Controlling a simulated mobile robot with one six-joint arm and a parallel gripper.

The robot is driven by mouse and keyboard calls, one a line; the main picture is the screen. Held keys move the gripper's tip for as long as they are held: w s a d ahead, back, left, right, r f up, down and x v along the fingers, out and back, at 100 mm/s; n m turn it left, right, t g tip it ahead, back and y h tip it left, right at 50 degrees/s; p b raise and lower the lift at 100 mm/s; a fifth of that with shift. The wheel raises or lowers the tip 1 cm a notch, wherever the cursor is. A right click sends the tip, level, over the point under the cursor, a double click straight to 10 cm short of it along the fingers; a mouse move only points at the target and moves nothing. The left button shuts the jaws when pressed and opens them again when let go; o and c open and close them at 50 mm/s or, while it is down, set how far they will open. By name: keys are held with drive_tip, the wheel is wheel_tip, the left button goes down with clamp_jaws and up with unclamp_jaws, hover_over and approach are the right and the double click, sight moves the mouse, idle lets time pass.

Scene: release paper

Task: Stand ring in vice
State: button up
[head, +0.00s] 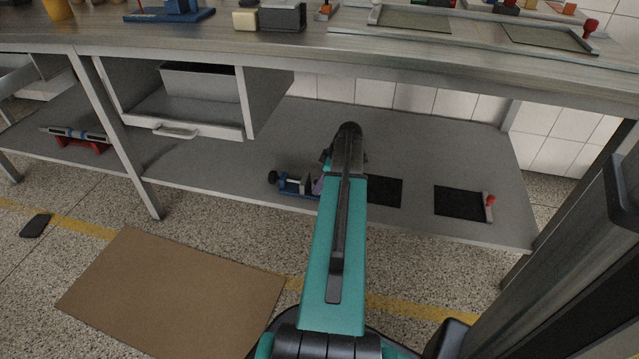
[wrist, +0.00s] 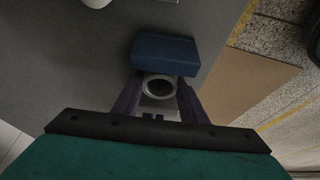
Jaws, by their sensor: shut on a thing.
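A blue vice (head: 297,184) with a black knob sits on the lower shelf, just left of my arm in the head view. In the wrist view, a pale grey ring (wrist: 147,88) with a dark hole is between the two purple fingers of my gripper (wrist: 158,92), which is shut on it. A blue block-like part (wrist: 165,52), seemingly of the vice, lies right beside the ring. I cannot tell whether the ring touches it. In the head view my arm hides the ring and most of the gripper.
The grey lower shelf (head: 420,160) carries a black mat (head: 386,191) and another black mat (head: 460,203) with a red-knobbed post. An open drawer (head: 190,105) hangs above at left. The worktop (head: 300,48) overhangs the shelf. A brown sheet (head: 170,290) lies on the floor.

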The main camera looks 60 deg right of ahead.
drive_tip(key=shift+f, duration=0.1)
drive_tip(key=o, duration=1.1)
drive_tip(key=p+v, duration=0.4)
drive_tip(key=v, duration=0.8)
drive_tip(key=shift+p, duration=0.4)
drive_tip(key=shift+w+a, duration=0.1)
